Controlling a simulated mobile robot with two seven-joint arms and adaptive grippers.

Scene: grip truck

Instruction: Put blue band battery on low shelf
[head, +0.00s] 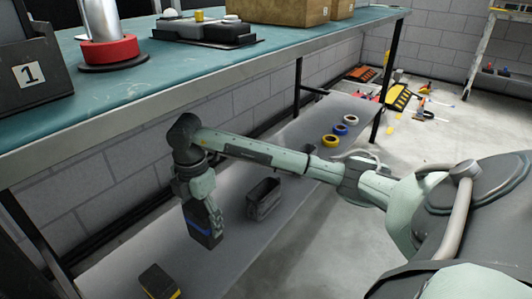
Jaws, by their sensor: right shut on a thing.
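The blue band battery (199,231) is a dark block with a blue stripe, in the left half of the head view. My right gripper (204,204) points down and is shut on its upper part. The battery hangs upright over the low shelf (232,262), the long grey board under the workbench. I cannot tell whether its bottom touches the shelf. The gripper hides part of the battery's top and right side. My left gripper is not in view.
A dark battery with a yellow band (158,283) lies on the shelf at the front. A dark open bin (264,199) stands right of the held battery. Tape rolls (330,140) lie farther back. The teal workbench (135,92) overhangs the shelf.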

